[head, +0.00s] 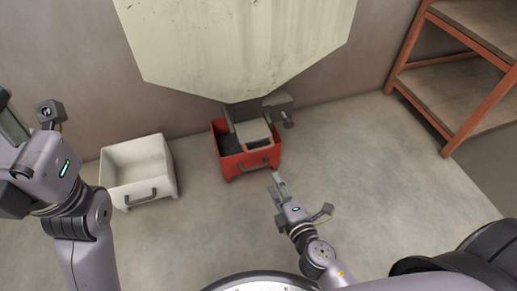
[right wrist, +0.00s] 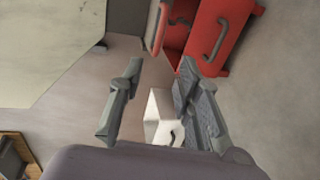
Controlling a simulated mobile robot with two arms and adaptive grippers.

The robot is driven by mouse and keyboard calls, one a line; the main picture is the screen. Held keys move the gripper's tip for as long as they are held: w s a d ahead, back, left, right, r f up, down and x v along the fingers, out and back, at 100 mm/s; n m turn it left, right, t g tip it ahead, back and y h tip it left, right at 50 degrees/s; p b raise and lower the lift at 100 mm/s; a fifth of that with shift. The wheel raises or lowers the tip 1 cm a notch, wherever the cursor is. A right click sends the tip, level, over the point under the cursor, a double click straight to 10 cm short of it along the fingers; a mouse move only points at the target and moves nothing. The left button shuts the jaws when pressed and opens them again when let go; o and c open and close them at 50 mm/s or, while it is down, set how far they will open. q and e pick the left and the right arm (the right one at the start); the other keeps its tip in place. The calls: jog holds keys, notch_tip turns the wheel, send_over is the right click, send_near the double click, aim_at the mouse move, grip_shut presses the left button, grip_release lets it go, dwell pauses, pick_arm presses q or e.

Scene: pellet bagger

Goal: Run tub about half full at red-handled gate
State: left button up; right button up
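A red tub (head: 250,163) with a front handle stands on the floor under the spout of the pale hopper (head: 240,45). Its inside looks dark at the left; whether that is pellets or shadow I cannot tell. A grey gate mechanism (head: 279,104) sits at the spout above the tub; I cannot make out a red handle on it. My right gripper (head: 277,183) is open and empty, just in front of the tub. In the right wrist view the gripper (right wrist: 158,70) has its fingers apart, with the red tub (right wrist: 205,62) beyond. My left gripper (head: 12,130) is raised at the left edge, partly cut off.
A white tub (head: 172,178) with a front handle stands on the floor left of the red one and looks empty. An orange-framed shelf (head: 465,120) stands at the right wall. The floor between the red tub and the shelf is clear.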

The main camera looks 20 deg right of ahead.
aim_at(260, 148)
jog(key=b+x, duration=0.2)
jog(key=x, duration=1.4)
jog(key=shift+w+d, duration=0.1)
jog(key=shift+w, duration=0.15)
grip_shut()
